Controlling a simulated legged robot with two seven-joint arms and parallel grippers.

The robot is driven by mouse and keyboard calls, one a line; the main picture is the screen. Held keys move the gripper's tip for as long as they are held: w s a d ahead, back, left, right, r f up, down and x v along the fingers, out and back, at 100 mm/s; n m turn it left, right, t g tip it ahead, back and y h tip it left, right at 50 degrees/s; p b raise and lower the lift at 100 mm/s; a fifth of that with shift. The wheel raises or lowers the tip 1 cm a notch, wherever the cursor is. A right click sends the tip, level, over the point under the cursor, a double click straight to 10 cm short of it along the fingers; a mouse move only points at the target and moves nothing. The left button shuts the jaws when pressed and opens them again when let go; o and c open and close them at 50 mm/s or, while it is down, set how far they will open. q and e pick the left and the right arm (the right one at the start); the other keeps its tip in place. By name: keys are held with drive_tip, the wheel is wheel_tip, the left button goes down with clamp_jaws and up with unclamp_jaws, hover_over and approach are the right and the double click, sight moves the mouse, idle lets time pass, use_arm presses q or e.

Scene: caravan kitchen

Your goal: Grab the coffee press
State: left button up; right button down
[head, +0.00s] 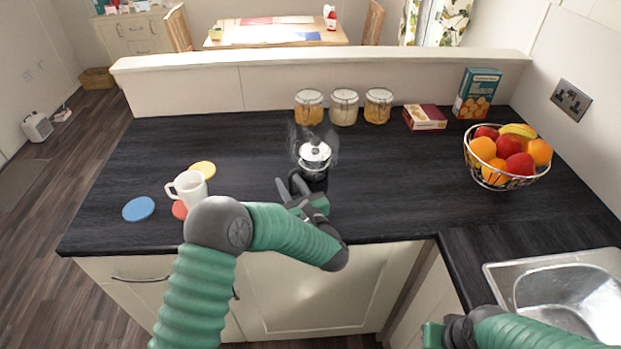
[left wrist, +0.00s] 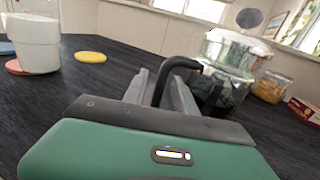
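The coffee press (head: 314,158) stands upright on the dark counter, with a silver lid, a dark knob and a clear glass body. My left gripper (head: 291,188) is at its near left side, low by the handle. In the left wrist view, the black handle (left wrist: 183,64) reaches down between the two grey fingers of the left gripper (left wrist: 162,92), which look apart around it; the glass body (left wrist: 226,88) is just beyond, to the right. My right gripper (head: 436,336) is low at the bottom edge of the head view, and its fingers cannot be made out.
A white mug (head: 188,189) stands left, among blue (head: 138,209), yellow (head: 203,169) and red coasters. Three jars (head: 343,107) stand behind the press. A red box (head: 425,117), a blue box (head: 477,93), a fruit bowl (head: 507,181) and a sink (head: 565,290) are at the right.

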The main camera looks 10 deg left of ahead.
use_arm(q)
drive_tip(key=shift+d, duration=0.1)
clamp_jaws()
idle(1.0)
drive_tip(key=shift+r, duration=0.1)
